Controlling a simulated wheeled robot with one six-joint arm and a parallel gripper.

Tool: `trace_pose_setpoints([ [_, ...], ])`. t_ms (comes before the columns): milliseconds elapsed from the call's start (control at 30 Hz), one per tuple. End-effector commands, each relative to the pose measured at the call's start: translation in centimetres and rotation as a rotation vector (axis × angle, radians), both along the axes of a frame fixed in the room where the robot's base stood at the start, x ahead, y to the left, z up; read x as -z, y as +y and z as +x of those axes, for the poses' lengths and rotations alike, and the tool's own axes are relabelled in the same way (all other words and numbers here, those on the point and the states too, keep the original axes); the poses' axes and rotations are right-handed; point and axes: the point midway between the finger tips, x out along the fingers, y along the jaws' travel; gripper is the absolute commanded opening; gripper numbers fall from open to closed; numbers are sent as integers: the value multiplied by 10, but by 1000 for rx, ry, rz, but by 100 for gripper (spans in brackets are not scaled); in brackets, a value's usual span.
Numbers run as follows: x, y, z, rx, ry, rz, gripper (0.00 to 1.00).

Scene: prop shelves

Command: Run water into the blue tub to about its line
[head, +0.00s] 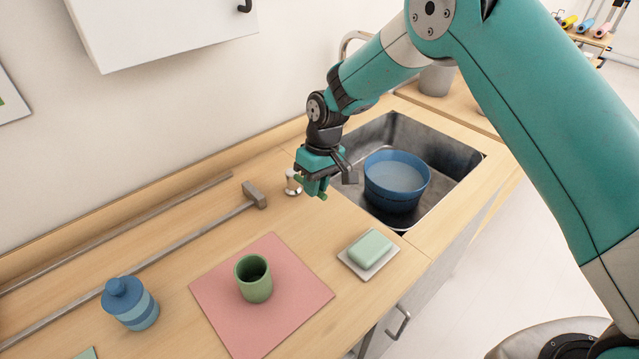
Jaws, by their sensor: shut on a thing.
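The blue tub (392,197) stands upright in the metal sink (460,160). A paler blue surface that looks like water (397,174) shows inside it, below the rim; I cannot make out a fill line. My gripper (312,189) is at the sink's left edge, left of the tub, pointing down. It is shut on a small green handle, whose ends show beside the fingers. A grey spout-like piece (350,178) reaches toward the tub just right of the gripper. I can see no clear stream of water. My gripper hides much of the tap.
A green cup (254,279) stands on a pink mat (303,310). A soap bar (370,247) on a white dish, a blue lidded jar (130,304) and a long-handled tool (170,240) are on the counter. A white cabinet (160,30) hangs above.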

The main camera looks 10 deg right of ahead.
Motion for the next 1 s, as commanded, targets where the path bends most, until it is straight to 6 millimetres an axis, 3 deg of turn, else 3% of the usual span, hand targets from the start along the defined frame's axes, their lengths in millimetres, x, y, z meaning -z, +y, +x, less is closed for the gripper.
trace_pose_setpoints([
  [67,0,0,-1,-5,2,0,0],
  [100,0,-1,-1,-4,2,0,19],
  [200,0,-1,0,-2,1,0,42],
  [500,-1,-1,1,0,-1,1,42],
  [633,-11,-3,3,1,-3,2,42],
  [767,-34,-7,5,1,-6,3,42],
  [1000,-96,-17,13,1,-7,4,42],
])
